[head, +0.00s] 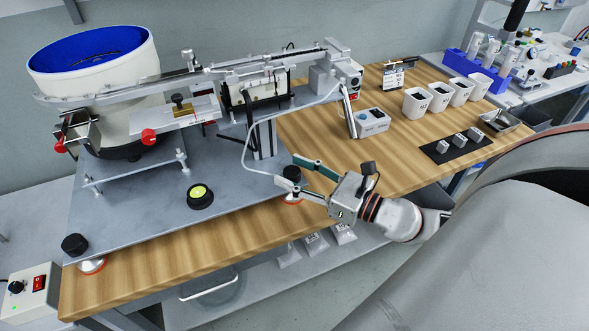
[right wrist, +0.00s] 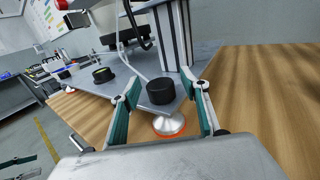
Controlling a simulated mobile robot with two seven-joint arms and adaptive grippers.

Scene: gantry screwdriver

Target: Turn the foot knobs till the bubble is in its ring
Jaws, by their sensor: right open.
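The black foot knob (head: 291,173) at the plate's front right corner stands above an orange-rimmed foot. My right gripper (head: 287,169) is open with its fingers on either side of this knob. In the right wrist view the knob (right wrist: 161,91) shows between the two fingers, with gaps, above its silver foot (right wrist: 169,124). Another black foot knob (head: 74,244) is at the front left corner. The round level (head: 199,192) has a yellow-green face on the plate; its bubble is too small to place. Green finger-like parts (right wrist: 17,161), probably my left gripper, show in the right wrist view.
The grey plate (head: 140,222) carries a blue-lined bowl feeder (head: 95,60) and a long rail (head: 230,68). A switch box (head: 28,292) is at left.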

